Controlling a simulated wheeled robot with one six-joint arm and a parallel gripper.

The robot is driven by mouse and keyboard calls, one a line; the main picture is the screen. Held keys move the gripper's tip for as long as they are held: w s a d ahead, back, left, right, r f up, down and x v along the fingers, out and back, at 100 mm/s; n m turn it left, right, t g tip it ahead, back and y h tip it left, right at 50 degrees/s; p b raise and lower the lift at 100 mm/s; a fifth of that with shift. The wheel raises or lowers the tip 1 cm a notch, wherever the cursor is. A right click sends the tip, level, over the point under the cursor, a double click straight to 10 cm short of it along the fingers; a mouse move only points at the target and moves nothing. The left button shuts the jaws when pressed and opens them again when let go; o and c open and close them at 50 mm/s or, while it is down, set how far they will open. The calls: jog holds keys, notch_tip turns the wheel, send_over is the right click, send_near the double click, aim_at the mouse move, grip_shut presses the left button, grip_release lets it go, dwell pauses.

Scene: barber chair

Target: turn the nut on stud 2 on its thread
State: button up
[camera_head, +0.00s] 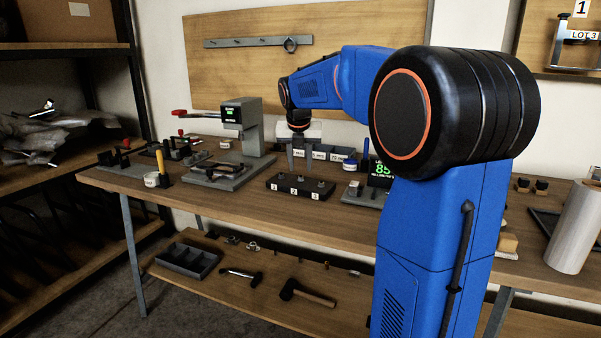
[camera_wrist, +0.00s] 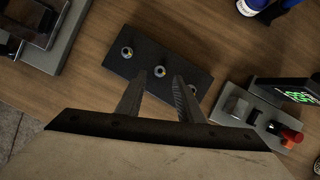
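A dark block (camera_head: 300,190) with three studs and number labels stands on the workbench. It also shows in the wrist view (camera_wrist: 175,60). The middle stud (camera_wrist: 160,71), labelled 2, has a small round metal piece on it; the nut is too small to tell apart from the stud. My gripper (camera_wrist: 160,76) is open, its two fingers pointing down toward the block, one fingertip on each side of the middle stud in the wrist view. In the head view my gripper (camera_head: 301,168) is just above the block. Nothing shows between its fingers, and the height gap is hard to judge.
The outer studs (camera_wrist: 127,52) and (camera_wrist: 193,90) stand close on either side. A grey device with a green display (camera_head: 381,172) is to the right. A grey press (camera_head: 242,130) stands to the left. Small bins (camera_head: 320,152) are behind.

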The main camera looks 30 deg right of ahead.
jog(key=shift+x, duration=1.95)
grip_shut()
jog(key=shift+a+m, duration=0.1)
jog(key=shift+m, duration=0.2)
